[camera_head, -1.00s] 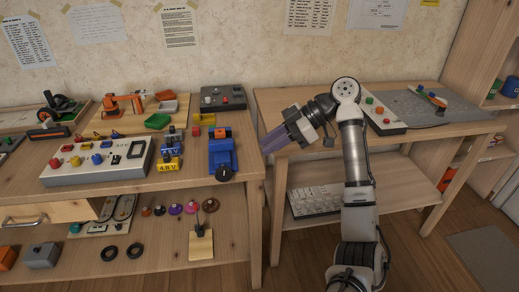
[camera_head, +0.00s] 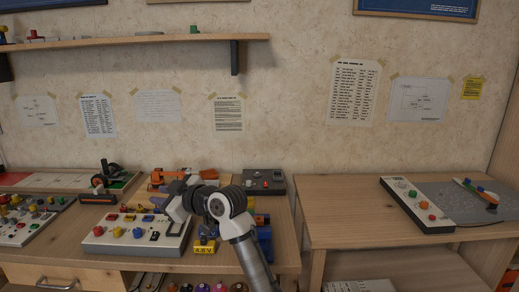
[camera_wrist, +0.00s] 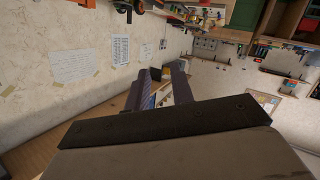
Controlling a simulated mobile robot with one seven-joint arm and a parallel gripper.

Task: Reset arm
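My arm (camera_head: 243,240) rises from the bottom of the head view and bends left in front of the left table. Its wrist end covers part of a white control box, and the fingers are hard to make out there. In the wrist view my gripper (camera_wrist: 161,82) shows two dark purple-grey fingers with a gap between them. Nothing is held between them. The room appears tilted sideways in that view.
The left table holds a white box with coloured knobs (camera_head: 120,232), a dark grey box (camera_head: 264,182) and a yellow 4.5V block (camera_head: 204,248). The right table (camera_head: 335,205) has a clear left part and a white button panel (camera_head: 417,207). A wall shelf (camera_head: 130,41) hangs above.

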